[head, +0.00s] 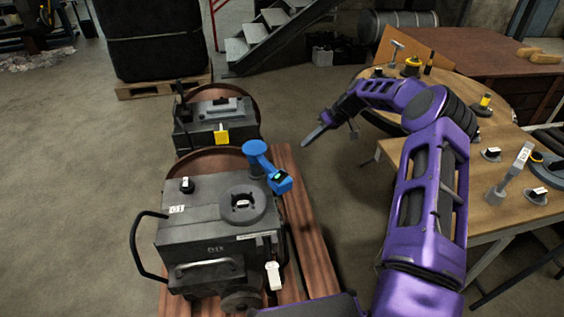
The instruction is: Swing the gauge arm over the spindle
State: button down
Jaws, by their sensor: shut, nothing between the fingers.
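The blue gauge arm (266,164) stands at the back right of the nearer grey machine (200,225). Its round blue top is at the post, and its free end with a dark gauge showing a small green light (277,178) points to the front right. A dark round seat with a small pale-topped part in its middle, which looks like the spindle (242,203), is on the machine's top, left of and in front of the gauge end. The gauge is beside it, not over it. My gripper (307,142) is shut and empty in the air, to the right of and behind the gauge arm, apart from it.
A second grey machine (215,125) with a yellow tag stands behind on the wooden pallet (305,235). A wooden table (400,150) with several tools and small parts is at right, under my arm. Open floor lies left of the machines.

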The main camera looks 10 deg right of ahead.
aim_at(269, 170)
jog(key=a+f, duration=0.8)
jog(key=a, duration=0.1)
jog(key=shift+s, duration=0.25)
jog(key=shift+a, duration=0.1)
dwell(0.3)
